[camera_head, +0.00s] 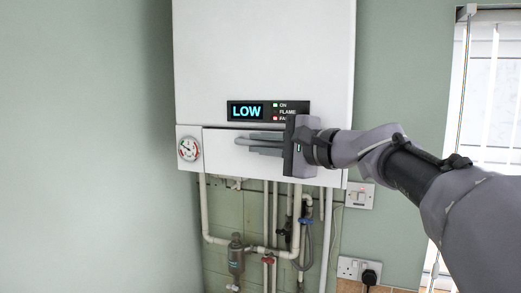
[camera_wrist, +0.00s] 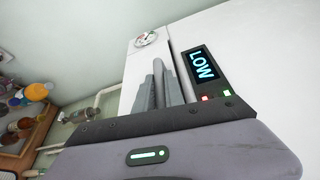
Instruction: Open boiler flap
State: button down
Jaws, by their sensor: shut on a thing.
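The white boiler (camera_head: 265,55) hangs on the wall, with its flap (camera_head: 228,147) as the lower front panel below the display. The flap also shows in the wrist view (camera_wrist: 130,92), to the left of the lit display. My gripper (camera_head: 245,143) comes in from the right, with its fingers at the flap's upper edge, just under the display. In the wrist view, the gripper's grey fingers (camera_wrist: 158,88) are close together along the seam at that edge. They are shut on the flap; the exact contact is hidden. The flap looks upright and close to flush with the boiler front.
The display (camera_head: 246,111) reads LOW, with a red light lit beside it. A round gauge (camera_head: 189,148) sits left of the flap. Pipes and valves (camera_head: 268,245) run below the boiler. A switch (camera_head: 359,195) and a socket (camera_head: 357,270) are on the wall at right.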

aim_at(256, 162)
jog(key=s+a+f+n+y+b, duration=0.1)
jog(key=f+n+b, duration=0.4)
jog(key=b, duration=1.2)
jog(key=s+a+f+n+y+b, duration=0.1)
jog(key=s+f+n+y+b, duration=0.3)
jog(key=n+b, duration=0.6)
jog(key=shift+s+a+f+y+b, duration=0.25)
jog(key=shift+f+b, duration=1)
jog(key=shift+b, duration=2.25)
jog(key=shift+s+d, duration=0.1)
jog(key=shift+s, duration=0.05)
jog(key=c, duration=1.7)
grip_release()
jog(key=shift+f, duration=0.1)
